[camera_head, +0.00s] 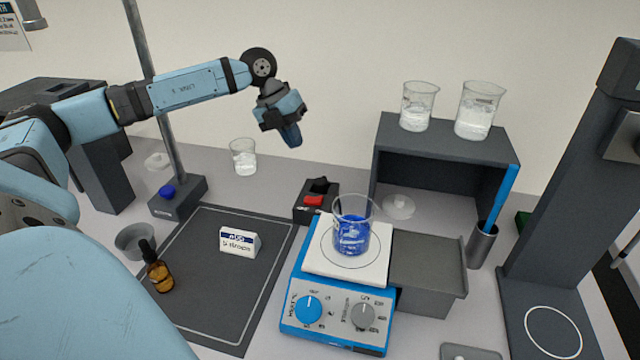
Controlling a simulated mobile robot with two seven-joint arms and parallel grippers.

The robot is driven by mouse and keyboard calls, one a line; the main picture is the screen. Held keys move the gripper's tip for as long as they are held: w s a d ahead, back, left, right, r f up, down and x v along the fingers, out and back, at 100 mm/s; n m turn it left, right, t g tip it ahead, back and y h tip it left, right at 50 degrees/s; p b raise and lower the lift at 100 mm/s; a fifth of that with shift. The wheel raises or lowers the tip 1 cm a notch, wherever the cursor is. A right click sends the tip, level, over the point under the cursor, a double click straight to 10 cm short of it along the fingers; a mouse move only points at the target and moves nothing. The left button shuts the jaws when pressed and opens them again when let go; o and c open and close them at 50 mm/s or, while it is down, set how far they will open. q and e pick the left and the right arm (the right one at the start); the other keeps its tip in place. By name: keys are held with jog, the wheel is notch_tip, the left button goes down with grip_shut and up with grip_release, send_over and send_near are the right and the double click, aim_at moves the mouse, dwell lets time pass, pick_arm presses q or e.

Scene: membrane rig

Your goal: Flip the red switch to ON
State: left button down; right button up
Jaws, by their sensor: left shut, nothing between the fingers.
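The red switch (314,200) is a rocker on a small dark box behind the hotplate. Its red part sits at the front and a black part rises behind it; I cannot read any ON or OFF mark. My left gripper (292,138) is in the air above and behind the switch box, slightly to its left, pointing down. Its fingers are shut and empty, apart from the switch. My right gripper is not in view.
A beaker of blue liquid (351,232) stands on the blue and white hotplate (310,262), close to the switch box. A stand rod (157,95) rises at left. A glass beaker (243,158) stands behind the dark mat (205,285). A shelf (450,146) holds two beakers.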

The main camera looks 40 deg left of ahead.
aim_at(322, 196)
pick_arm(q)
jog(key=p+x, duration=0.1)
jog(key=x, duration=1.1)
jog(key=shift+w+d+f, duration=0.1)
jog(key=shift+d+f, duration=0.05)
jog(key=shift+f, duration=0.25)
jog(key=shift+w+d+f, duration=0.1)
jog(key=shift+d+f, duration=0.1)
jog(key=shift+f, duration=0.4)
jog(key=shift+w+d+f+y+p, duration=0.1)
jog(key=shift+d+f+y+p, duration=0.05)
jog(key=shift+d+y+p, duration=0.2)
jog(key=shift+a+f+g, duration=0.1)
jog(key=shift+a+g, duration=0.1)
jog(key=shift+g, duration=0.1)
jog(key=shift+a, duration=0.1)
